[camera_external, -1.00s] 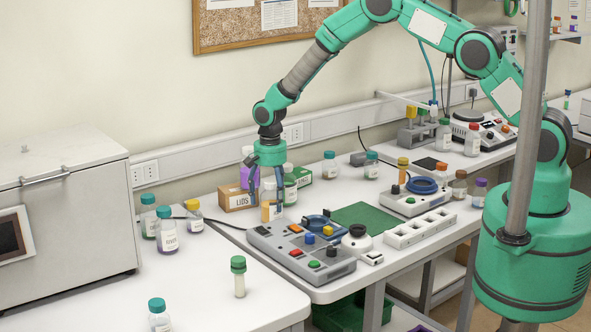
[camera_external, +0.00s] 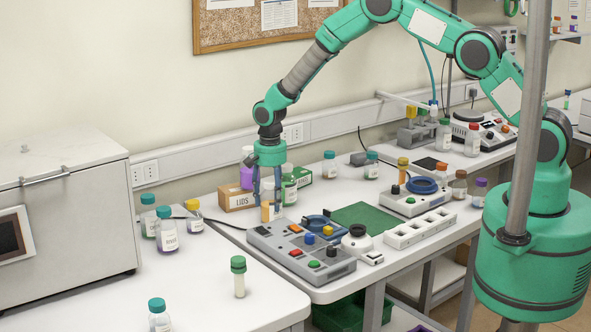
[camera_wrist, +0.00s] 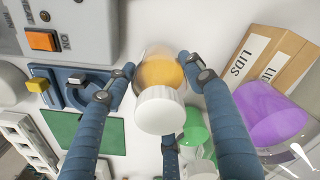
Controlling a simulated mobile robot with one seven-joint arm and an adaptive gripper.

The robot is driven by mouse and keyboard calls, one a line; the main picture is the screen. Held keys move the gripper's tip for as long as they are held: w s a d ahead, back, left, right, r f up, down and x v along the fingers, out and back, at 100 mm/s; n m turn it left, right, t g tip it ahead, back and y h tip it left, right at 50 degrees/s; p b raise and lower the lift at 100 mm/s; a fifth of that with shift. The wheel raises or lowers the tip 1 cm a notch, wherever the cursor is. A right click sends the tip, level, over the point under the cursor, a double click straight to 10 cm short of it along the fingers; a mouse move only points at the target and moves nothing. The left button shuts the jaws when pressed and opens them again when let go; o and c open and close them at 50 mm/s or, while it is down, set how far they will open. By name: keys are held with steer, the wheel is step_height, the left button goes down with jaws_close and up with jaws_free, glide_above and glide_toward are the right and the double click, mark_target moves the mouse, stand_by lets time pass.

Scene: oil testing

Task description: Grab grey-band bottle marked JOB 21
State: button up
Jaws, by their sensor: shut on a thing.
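My gripper (camera_external: 267,208) points down at the back of the bench, behind the grey button console. Its blue fingers are closed around a bottle of amber liquid (camera_external: 266,212). In the wrist view this bottle (camera_wrist: 160,72) has a white cap (camera_wrist: 160,110) and sits between my fingertips (camera_wrist: 157,64). It looks upright, at or near the bench top. I can see no grey band and cannot read any JOB marking, as the fingers and cap hide much of its side.
The grey console (camera_external: 300,251) stands close in front. A LIDS box (camera_external: 237,196), a purple bottle (camera_external: 247,176) and a green-filled bottle (camera_external: 289,188) crowd behind my gripper. A green mat (camera_external: 365,215) lies right. Free bench shows left around a green-capped vial (camera_external: 239,277).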

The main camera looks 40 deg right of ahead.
mark_target(270, 181)
steer(key=shift+r, duration=0.1)
steer(key=shift+r+b, duration=0.6)
steer(key=shift+r, duration=4.35)
steer(key=shift+r, duration=0.1)
